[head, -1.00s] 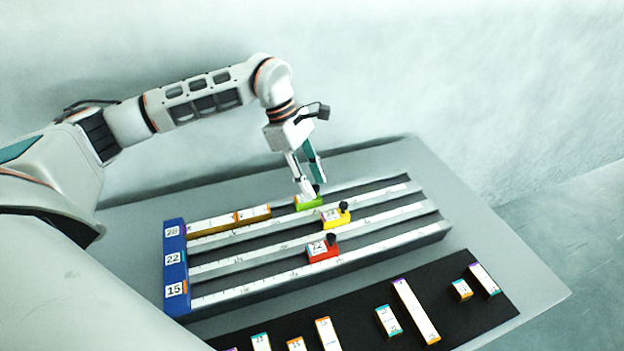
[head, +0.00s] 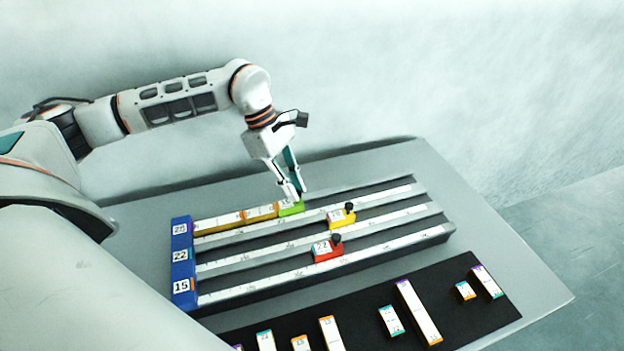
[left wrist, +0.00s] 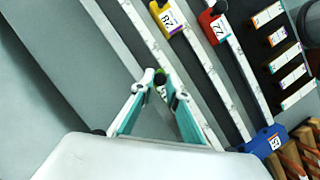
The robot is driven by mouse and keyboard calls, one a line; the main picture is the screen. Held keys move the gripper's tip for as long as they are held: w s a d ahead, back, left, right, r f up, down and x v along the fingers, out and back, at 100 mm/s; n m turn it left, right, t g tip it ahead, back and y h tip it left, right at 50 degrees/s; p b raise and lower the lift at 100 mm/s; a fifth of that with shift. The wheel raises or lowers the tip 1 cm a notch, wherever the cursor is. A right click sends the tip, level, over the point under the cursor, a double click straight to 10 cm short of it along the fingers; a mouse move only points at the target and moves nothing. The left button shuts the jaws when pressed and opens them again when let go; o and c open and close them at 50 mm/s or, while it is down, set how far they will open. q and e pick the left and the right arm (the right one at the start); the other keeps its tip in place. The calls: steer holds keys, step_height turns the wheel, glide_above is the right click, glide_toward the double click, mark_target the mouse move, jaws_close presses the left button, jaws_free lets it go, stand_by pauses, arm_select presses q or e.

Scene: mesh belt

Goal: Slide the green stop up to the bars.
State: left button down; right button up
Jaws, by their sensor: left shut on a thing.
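The green stop (head: 291,208) sits in the far channel of the rack, at the right end of the bars. Two orange-yellow bars, a long one (head: 218,224) and a shorter one (head: 262,212), lie end to end in that channel from the blue end block (head: 183,262). The stop looks at or very near the shorter bar's end; I cannot tell whether they touch. My left gripper (head: 293,194) is shut on the green stop's knob. In the left wrist view the dark knob (left wrist: 160,77) shows between the fingertips, and the bars are hidden. My right gripper is out of view.
A yellow stop (head: 341,219) and a red stop (head: 327,252) stand in the nearer channels. A black mat (head: 460,315) with several loose bars lies in front of the rack. The far channel right of the green stop is empty.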

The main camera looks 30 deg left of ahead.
arm_select(q)
steer(key=shift+s+a, duration=0.35)
steer(key=shift+f, duration=0.1)
steer(key=c, duration=2)
jaws_free()
steer(key=shift+w+r, duration=0.1)
steer(key=shift+r, duration=0.1)
